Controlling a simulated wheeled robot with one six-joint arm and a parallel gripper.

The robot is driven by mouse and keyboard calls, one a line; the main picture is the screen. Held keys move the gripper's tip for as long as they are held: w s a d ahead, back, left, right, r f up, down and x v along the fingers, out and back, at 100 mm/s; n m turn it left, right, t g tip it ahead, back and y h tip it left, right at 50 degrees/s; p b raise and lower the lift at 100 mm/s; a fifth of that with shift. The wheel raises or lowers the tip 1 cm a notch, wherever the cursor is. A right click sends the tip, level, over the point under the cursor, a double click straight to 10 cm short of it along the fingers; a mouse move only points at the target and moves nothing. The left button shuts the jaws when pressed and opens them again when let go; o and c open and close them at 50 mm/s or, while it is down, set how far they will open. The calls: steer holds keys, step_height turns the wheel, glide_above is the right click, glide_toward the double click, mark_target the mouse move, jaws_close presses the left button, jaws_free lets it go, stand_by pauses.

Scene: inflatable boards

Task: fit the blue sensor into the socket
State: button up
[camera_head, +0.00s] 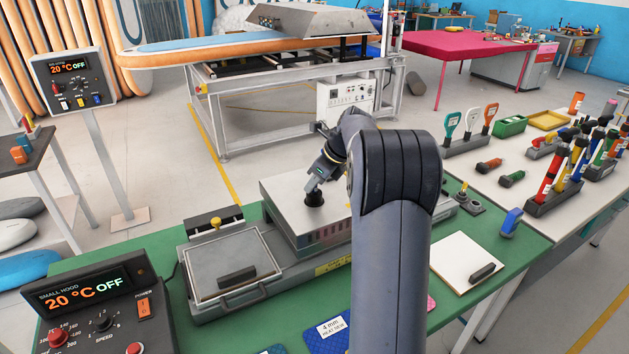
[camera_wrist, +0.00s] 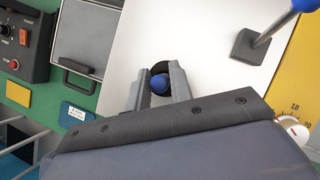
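The blue sensor shows as a round blue knob (camera_wrist: 159,84) in the wrist view, between the two fingers of my gripper (camera_wrist: 159,90). Both fingers appear to touch its sides. Directly beyond it is a round black piece (camera_wrist: 160,67), which looks like the socket, on a pale flat surface. In the head view my gripper (camera_head: 322,172) points down at a black cylinder (camera_head: 314,199) on top of the silver box (camera_head: 285,200). The blue sensor itself is hard to make out there. Whether it is seated or just above the black piece cannot be told.
A blue-topped rod on a dark square base (camera_wrist: 251,46) stands to the right in the wrist view. A tray with a handle (camera_head: 230,270) and a small hood control panel (camera_head: 95,305) are at the left. My arm hides the box's right part.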

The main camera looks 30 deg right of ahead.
steer(key=o, duration=0.3)
steer(key=v, duration=1.2)
steer(key=shift+r, duration=0.2)
steer(key=shift+a+f, duration=0.1)
steer(key=shift+f, duration=0.05)
steer(key=x, duration=1.1)
steer(key=shift+w+a+f, duration=0.1)
steer(key=shift+w+f, duration=0.05)
steer(key=shift+f, duration=0.1)
steer(key=shift+w+r, duration=0.1)
steer(key=shift+w, duration=0.05)
steer(key=shift+r, duration=1.55)
